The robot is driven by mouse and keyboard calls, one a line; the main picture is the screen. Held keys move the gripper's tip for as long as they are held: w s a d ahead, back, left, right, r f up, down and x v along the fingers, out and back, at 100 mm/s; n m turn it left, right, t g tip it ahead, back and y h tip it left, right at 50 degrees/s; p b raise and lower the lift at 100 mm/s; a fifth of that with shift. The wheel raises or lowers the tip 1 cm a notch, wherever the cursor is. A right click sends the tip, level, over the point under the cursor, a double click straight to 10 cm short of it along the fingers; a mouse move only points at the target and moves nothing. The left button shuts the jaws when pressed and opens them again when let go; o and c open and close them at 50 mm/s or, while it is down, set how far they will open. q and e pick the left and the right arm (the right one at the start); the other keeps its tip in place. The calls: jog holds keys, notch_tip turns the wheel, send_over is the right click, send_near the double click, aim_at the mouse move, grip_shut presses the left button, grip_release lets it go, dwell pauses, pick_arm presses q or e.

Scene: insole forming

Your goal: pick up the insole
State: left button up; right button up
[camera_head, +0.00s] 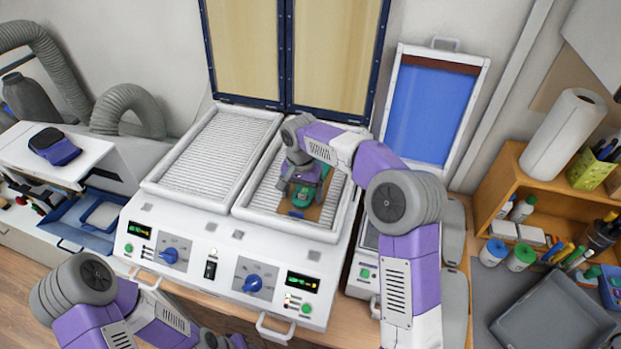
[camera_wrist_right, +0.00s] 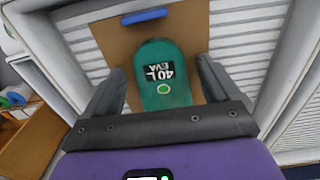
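The insole (camera_wrist_right: 165,75) is green with a black label reading "40L EVA" and a light green dot. It lies on a brown sheet (camera_wrist_right: 118,42) with a blue tab (camera_wrist_right: 145,16), on the slatted bed of the right heater tray (camera_head: 243,212). In the head view my right gripper (camera_head: 303,192) is over this sheet and largely covers the insole. In the right wrist view its two dark fingers stand on either side of the insole, apart, with gaps visible. My left arm shows at the lower left; its fingertips are out of view.
The left slatted tray (camera_head: 215,155) is empty. The control panel (camera_head: 210,265) with blue knobs runs along the front. A blue-faced panel (camera_head: 430,110) leans at the back right. A wooden shelf (camera_head: 540,190) and grey bin (camera_head: 555,315) stand on the right.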

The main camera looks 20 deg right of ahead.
jog(key=c, duration=1)
jog(key=shift+r, duration=0.1)
notch_tip(320, 180, up, 10)
jog(key=shift+f, duration=0.1)
jog(key=shift+d, duration=0.1)
